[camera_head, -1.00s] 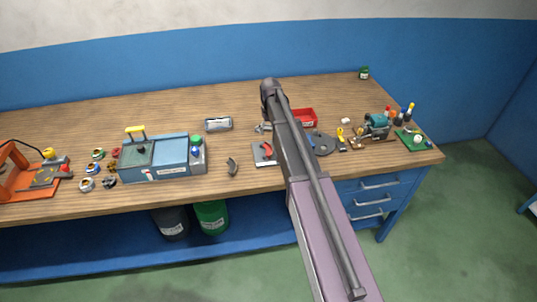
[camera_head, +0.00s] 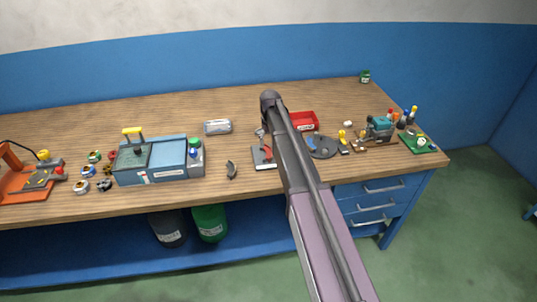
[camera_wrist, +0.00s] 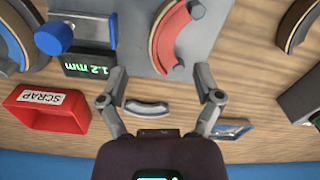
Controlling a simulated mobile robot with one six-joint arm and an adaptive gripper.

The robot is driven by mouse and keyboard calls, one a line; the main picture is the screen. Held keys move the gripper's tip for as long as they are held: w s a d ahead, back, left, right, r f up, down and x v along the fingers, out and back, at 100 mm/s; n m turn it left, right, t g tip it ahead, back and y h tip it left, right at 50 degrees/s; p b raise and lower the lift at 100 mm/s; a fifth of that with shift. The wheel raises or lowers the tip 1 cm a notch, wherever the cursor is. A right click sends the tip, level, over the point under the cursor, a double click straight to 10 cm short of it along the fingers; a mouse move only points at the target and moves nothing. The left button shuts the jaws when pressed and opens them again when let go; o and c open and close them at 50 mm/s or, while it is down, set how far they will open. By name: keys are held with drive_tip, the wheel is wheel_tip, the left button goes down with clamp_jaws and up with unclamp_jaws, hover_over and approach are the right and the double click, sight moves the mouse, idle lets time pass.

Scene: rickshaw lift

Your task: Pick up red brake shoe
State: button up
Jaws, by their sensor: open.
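The red brake shoe (camera_wrist: 178,38) is a red arc with a brown lining on its outer edge. It lies on a grey plate (camera_wrist: 222,18) in the wrist view. In the head view the plate (camera_head: 264,163) sits near the bench's front edge, and my arm partly covers it. My gripper (camera_wrist: 160,85) is open and empty. Its fingertips are spread just below the shoe in the wrist view, apart from it. A small grey curved piece (camera_wrist: 146,108) shows between the fingers.
Beside the shoe are a blue-knobbed gauge (camera_wrist: 54,38) and a red scrap bin (camera_wrist: 48,110). A dark curved shoe (camera_head: 231,170) lies left of the plate. A blue-grey machine (camera_head: 158,165) stands farther left.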

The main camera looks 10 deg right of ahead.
sight(269, 150)
drive_tip(key=shift+f, duration=0.1)
drive_tip(key=shift+w+a+f+b, duration=0.1)
drive_tip(key=shift+a+f+b, duration=0.05)
drive_tip(key=shift+f+b, duration=2.45)
drive_tip(key=shift+r, duration=0.1)
clamp_jaws()
